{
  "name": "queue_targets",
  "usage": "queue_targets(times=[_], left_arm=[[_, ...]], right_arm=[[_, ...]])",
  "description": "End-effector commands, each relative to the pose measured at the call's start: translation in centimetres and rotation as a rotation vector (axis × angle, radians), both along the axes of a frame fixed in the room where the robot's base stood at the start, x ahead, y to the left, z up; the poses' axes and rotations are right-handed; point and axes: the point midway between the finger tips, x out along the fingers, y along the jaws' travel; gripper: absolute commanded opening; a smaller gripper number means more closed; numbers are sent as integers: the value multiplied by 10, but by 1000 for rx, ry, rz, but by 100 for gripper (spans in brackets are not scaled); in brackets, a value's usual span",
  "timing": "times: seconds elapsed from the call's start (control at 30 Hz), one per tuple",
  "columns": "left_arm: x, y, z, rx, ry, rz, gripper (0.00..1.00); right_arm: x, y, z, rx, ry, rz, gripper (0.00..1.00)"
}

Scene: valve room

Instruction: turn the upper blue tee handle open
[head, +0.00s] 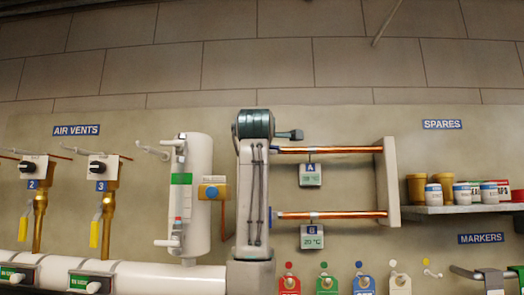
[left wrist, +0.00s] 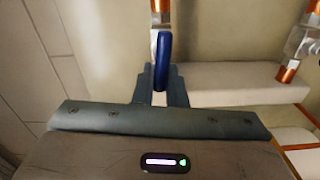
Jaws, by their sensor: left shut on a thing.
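In the left wrist view, the blue tee handle (left wrist: 163,52) stands upright between the two fingers of my left gripper (left wrist: 162,88), which are shut on it. In the head view, my left arm rises in the middle of the picture and covers the place where the two copper pipes end at the left. The fingertips and the held handle are hidden there. The upper copper pipe (head: 345,150) carries tag A (head: 310,175). The lower copper pipe (head: 350,215) carries tag B (head: 312,238). My right gripper is not in view.
A white cylinder (head: 197,230) with a yellow-and-blue fitting (head: 212,191) stands left of my arm. A pale upright block (head: 391,180) closes the pipes at the right. A shelf (head: 455,209) of jars lies beyond it. Coloured tags (head: 289,284) hang below.

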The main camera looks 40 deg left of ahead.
Motion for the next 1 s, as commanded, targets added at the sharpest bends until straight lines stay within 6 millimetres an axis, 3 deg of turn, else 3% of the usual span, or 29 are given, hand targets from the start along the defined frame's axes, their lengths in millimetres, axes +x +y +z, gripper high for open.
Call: queue_targets(times=[0.33, 0.83, 0.9, 0.97, 1.0], left_arm=[[1, 0, -4, -106, -61, 0, 0], [1, 0, -5, -122, -69, 1, 0], [1, 0, -5, -121, -68, 1, 21], [1, 0, -5, -121, -69, 0, 33], [1, 0, -4, -121, -69, 0, 33]], right_arm=[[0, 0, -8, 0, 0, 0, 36], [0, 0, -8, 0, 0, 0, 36], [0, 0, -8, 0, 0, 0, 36], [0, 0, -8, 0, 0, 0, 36], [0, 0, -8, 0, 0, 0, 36]])
